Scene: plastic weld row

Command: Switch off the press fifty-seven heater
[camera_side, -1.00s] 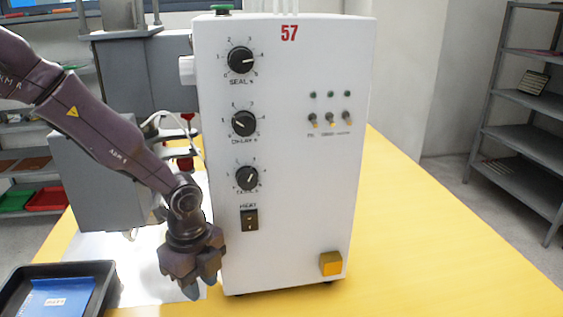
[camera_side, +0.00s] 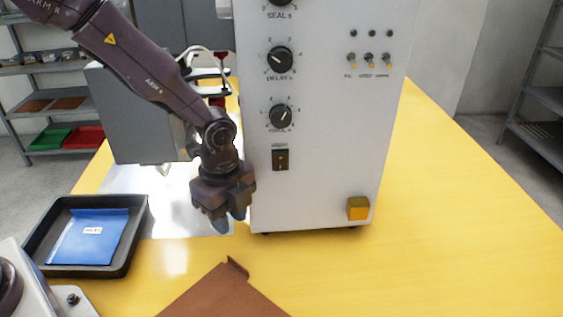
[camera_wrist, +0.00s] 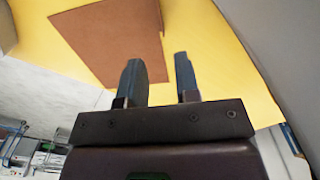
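The white press cabinet (camera_side: 325,185) stands on the yellow table. Its top, with the number 57, is outside the current side view. The small dark HEAT rocker switch (camera_side: 280,160) sits low on the front, below the bottom dial. Its position is too small to tell. My gripper (camera_side: 230,222) is to the left of the switch and lower, pointing down beside the cabinet's lower left edge. In the wrist view my gripper (camera_wrist: 160,78) has two fingers apart with nothing between them. The switch is not recognisable in the wrist view.
Dials (camera_side: 281,116) and small toggles (camera_side: 367,60) are on the panel, with a yellow button (camera_side: 358,208) at lower right. A black tray (camera_side: 133,250) holds a blue packet (camera_side: 92,237). A brown sheet (camera_side: 228,293) lies in front; clear table lies right.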

